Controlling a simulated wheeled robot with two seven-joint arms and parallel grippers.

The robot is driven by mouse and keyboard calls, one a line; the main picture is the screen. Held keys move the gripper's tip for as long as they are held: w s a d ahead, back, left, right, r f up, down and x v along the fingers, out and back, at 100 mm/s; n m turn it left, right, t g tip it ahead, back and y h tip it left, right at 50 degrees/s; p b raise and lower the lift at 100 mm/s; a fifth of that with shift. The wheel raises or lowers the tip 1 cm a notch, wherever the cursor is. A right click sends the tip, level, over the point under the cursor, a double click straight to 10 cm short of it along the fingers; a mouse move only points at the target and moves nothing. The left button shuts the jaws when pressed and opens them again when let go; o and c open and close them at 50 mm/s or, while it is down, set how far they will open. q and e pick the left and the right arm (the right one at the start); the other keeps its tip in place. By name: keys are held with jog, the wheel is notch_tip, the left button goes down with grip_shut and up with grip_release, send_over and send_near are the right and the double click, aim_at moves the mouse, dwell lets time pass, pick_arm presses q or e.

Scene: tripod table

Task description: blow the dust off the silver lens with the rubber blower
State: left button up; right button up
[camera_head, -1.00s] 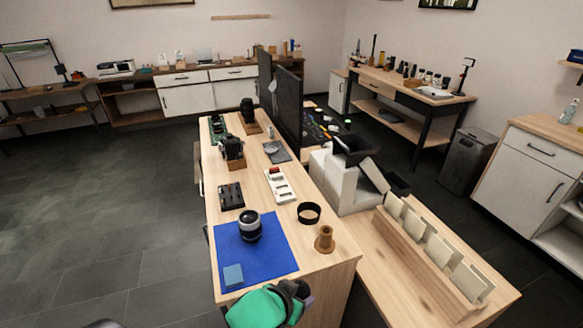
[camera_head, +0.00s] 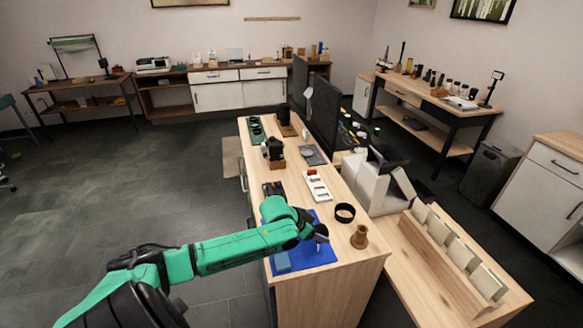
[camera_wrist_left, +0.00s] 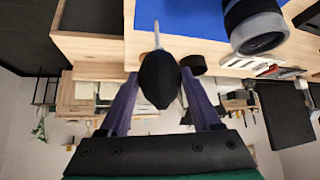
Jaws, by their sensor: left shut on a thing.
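My left gripper (camera_head: 321,236) is over the blue mat (camera_head: 318,258). In the left wrist view its purple fingers (camera_wrist_left: 159,78) are shut on the rubber blower (camera_wrist_left: 158,82), a black bulb with a thin pale nozzle pointing toward the top of the picture. The silver lens (camera_wrist_left: 258,30), a cylinder with a black band, shows at the top right of that view, apart from the blower and to the right of the nozzle. In the head view my green left arm hides the lens. Dust on the lens cannot be made out. My right gripper is not in view.
A blue cloth block (camera_head: 282,262) lies on the mat beside my arm. A black ring (camera_head: 345,212) and a wooden stand (camera_head: 359,237) are to the right. A white tray (camera_head: 317,186) and a camera (camera_head: 273,152) stand farther back. Bare wood lies between them.

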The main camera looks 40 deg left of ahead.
pick_arm(q)
jog(key=w+a+r+n+p, duration=0.1)
jog(key=w+a+r, duration=0.1)
jog(key=a+r, duration=0.4)
jog(key=w+a+r+n+y+p, duration=0.1)
jog(key=w+a+r, duration=0.1)
jog(key=a+r, duration=0.4)
jog(key=shift+w+a+r+y, duration=0.2)
jog(key=shift+w+a+y, duration=0.1)
jog(key=shift+a, duration=0.35)
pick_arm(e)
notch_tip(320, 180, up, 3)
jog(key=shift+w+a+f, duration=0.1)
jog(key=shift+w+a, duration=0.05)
pick_arm(q)
jog(key=shift+n, duration=0.3)
notch_tip(320, 180, down, 6)
jog(key=shift+r+b, duration=0.1)
jog(key=shift+b, duration=1.05)
jog(key=shift+o, duration=0.6)
jog(key=c, duration=0.7)
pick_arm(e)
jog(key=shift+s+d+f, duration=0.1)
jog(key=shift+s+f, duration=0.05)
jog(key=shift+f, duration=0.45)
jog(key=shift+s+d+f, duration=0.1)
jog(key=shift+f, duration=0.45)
pick_arm(q)
jog(key=shift+c, duration=0.2)
